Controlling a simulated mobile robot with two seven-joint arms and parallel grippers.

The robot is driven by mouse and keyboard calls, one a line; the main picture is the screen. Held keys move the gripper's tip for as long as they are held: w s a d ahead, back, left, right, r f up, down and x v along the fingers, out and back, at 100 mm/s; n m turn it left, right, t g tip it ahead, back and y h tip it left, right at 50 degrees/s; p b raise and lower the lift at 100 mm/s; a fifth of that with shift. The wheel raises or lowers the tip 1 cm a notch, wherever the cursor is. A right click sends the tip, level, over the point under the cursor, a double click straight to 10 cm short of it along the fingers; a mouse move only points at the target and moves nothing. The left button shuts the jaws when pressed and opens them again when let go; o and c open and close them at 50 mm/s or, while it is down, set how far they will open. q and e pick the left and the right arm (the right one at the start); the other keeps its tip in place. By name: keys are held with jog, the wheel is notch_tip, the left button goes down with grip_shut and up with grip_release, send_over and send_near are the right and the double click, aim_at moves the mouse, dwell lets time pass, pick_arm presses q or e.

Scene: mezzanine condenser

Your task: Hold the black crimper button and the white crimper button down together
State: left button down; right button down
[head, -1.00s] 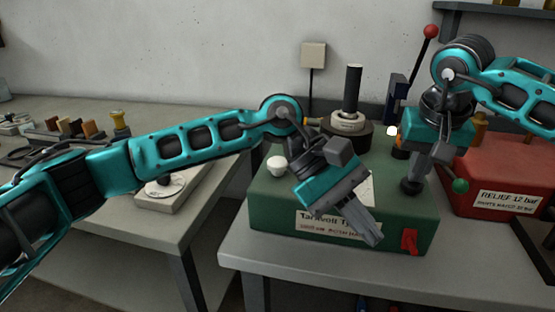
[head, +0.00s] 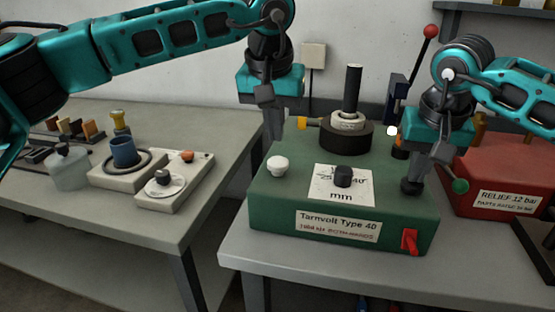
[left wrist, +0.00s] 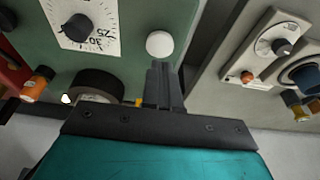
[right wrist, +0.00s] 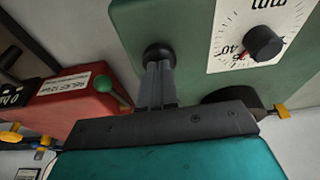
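The green crimper (head: 290,205), labelled Tarnvolt Type 40, stands on the grey bench. Its white button (head: 278,164) is at the top left and its black button (head: 410,187) at the top right. My left gripper (head: 276,138) is shut and empty, pointing down above and just behind the white button, apart from it; the left wrist view shows the button (left wrist: 160,44) beyond the fingertips. My right gripper (head: 415,178) is shut, its tips at the black button, seemingly touching; the right wrist view shows the button (right wrist: 158,53) at the tips. I cannot tell whether it is pressed.
A black dial (head: 344,176) on a white scale and a red switch (head: 409,241) are on the crimper. A dark post (head: 353,95) rises behind. A red relief box (head: 495,180) stands close on the right. The left bench (head: 120,222) holds small devices.

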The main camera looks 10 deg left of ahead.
aim_at(278, 160)
pick_arm(q)
jog(key=shift+x, duration=2.2)
jog(key=shift+f, duration=0.2)
jog(key=shift+f, duration=0.45)
dwell(1.1)
jog(key=shift+w+r+v, duration=0.1)
jog(key=shift+w+v, duration=0.2)
jog(key=shift+v, duration=0.85)
jog(key=shift+w+r+v, duration=0.1)
jog(key=shift+w+v, duration=0.15)
jog(key=shift+v, duration=0.9)
jog(key=shift+w+v, duration=0.3)
jog(key=shift+v, duration=0.85)
